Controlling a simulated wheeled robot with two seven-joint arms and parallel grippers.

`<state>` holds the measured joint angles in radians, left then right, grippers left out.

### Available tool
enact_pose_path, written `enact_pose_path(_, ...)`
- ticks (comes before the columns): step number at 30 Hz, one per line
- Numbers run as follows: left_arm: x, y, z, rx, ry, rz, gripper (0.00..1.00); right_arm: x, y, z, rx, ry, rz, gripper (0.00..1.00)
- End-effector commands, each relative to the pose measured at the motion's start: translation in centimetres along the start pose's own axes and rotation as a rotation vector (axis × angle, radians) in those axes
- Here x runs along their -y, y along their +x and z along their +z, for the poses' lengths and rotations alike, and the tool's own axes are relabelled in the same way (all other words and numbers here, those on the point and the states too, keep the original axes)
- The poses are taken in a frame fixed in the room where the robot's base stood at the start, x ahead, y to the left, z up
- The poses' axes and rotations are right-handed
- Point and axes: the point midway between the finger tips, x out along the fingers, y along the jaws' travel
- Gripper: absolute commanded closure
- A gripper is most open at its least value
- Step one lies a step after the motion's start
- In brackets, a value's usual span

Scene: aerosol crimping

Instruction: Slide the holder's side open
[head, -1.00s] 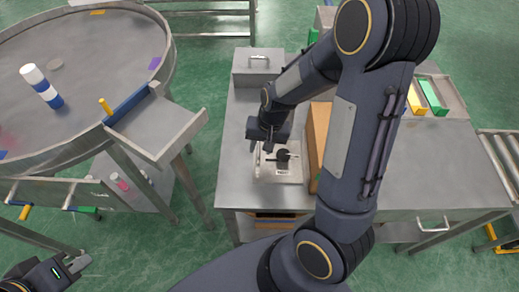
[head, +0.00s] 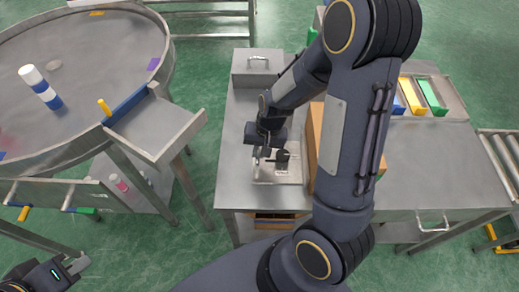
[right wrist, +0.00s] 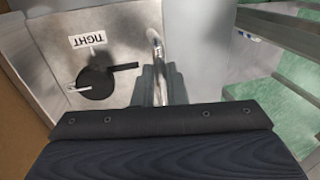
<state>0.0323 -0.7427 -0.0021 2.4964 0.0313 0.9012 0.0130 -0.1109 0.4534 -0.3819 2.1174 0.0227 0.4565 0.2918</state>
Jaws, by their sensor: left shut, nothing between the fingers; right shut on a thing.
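The holder is a small metal fixture (head: 278,177) near the front left of the right-hand steel table. It carries a black round knob with a lever (head: 282,156), which also shows in the right wrist view (right wrist: 96,84) beside an upside-down "TIGHT" label (right wrist: 87,41). My right gripper (head: 262,156) is at the left side of the holder, pointing down. In the right wrist view its fingers are shut on a shiny upright metal handle (right wrist: 158,65); where the handle joins the side is unclear. My left gripper (head: 78,265) is shut and empty at the lower left, far from the holder.
A cardboard box (head: 316,140) stands right of the holder, partly behind my right arm. A metal box with a handle (head: 258,68) is at the table's back. A round turntable (head: 90,85) with a white-and-blue can (head: 40,87) is at left. Coloured blocks (head: 432,97) lie at back right.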

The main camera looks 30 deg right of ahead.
Motion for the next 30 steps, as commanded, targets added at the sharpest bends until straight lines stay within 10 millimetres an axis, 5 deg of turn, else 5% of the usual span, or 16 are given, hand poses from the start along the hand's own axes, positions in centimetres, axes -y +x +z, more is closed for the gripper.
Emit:
enact_pose_path(11,-0.3,-0.6,-0.3,0.0,0.0,0.0,1.0,5.5,1.0,0.0,0.001,-0.004,0.0,1.0)
enact_pose_path(21,-0.3,-0.6,-0.3,0.0,0.0,0.0,1.0,6.0,1.1,0.0,0.0,-0.001,-0.004,1.0)
enact_pose_path(22,-0.3,-0.6,-0.3,0.0,0.0,0.0,1.0,6.1,1.1,0.0,0.0,-0.001,-0.004,0.85)
enact_pose_path(26,-0.3,-0.6,-0.3,0.0,0.0,0.0,1.0,6.0,1.1,0.1,0.0,-0.001,-0.003,0.68)
enact_pose_path(30,-0.3,-0.6,-0.3,0.0,0.0,0.0,1.0,5.9,1.1,0.0,0.0,-0.001,-0.002,0.67)
